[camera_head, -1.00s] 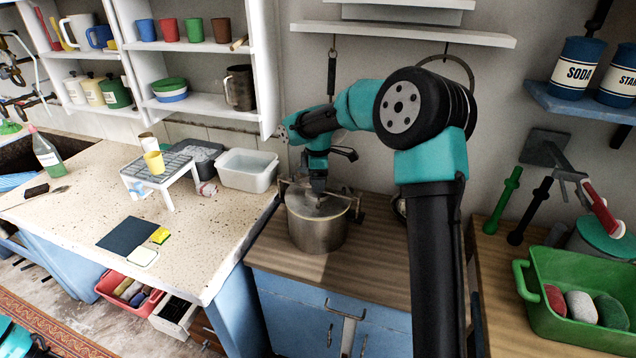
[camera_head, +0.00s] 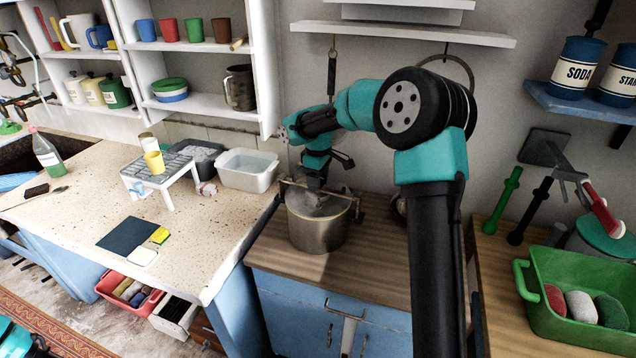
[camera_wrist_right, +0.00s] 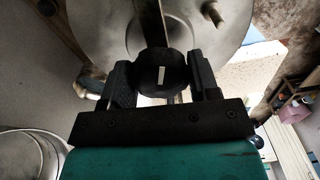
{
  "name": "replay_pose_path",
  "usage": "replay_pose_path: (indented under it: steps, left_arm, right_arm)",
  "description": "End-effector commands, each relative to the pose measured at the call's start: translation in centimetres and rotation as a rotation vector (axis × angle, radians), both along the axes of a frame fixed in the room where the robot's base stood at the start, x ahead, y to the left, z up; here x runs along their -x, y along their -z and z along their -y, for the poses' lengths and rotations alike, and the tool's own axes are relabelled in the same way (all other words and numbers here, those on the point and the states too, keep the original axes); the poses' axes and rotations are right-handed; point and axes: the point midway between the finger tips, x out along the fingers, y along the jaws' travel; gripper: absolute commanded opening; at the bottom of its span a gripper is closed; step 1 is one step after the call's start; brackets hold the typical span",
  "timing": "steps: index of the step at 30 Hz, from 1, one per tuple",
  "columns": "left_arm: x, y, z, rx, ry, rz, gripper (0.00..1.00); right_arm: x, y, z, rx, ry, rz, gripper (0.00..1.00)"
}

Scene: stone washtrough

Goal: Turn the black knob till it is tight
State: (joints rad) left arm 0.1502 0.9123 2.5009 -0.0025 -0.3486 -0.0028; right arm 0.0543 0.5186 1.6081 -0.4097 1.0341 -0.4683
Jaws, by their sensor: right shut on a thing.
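The black knob (camera_wrist_right: 162,72), round with a white mark on it, sits over a bar across the metal pot's lid (camera_wrist_right: 110,25). In the right wrist view my right gripper (camera_wrist_right: 163,78) has one finger on each side of the knob and is shut on it. In the head view the steel pot (camera_head: 318,232) stands on the wooden counter, and my right gripper (camera_head: 317,192) points down onto the middle of its lid. The knob is hidden there by the gripper. My left gripper is not in view.
A white tub (camera_head: 247,170) and a small rack (camera_head: 160,178) with a yellow cup stand on the speckled counter at left. A green crate (camera_head: 580,285) sits at right. A white shelf (camera_head: 400,32) is above my arm. The wood in front of the pot is clear.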

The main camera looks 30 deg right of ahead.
Motion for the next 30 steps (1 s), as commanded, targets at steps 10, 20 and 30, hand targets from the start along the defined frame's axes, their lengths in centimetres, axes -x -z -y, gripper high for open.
replay_pose_path:
  steps: [10, 20, 30]
  left_arm:
    - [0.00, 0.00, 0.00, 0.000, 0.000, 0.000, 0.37]
    - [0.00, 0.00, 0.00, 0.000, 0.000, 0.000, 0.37]
    - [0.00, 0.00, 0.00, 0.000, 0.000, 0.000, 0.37]
  right_arm:
    - [-0.05, -0.03, 0.03, 0.000, 0.325, 0.002, 0.44]
    - [-0.05, -0.04, 0.03, 0.000, 0.633, 0.002, 0.44]
    - [-0.05, -0.04, 0.01, 0.000, 0.928, 0.002, 0.44]
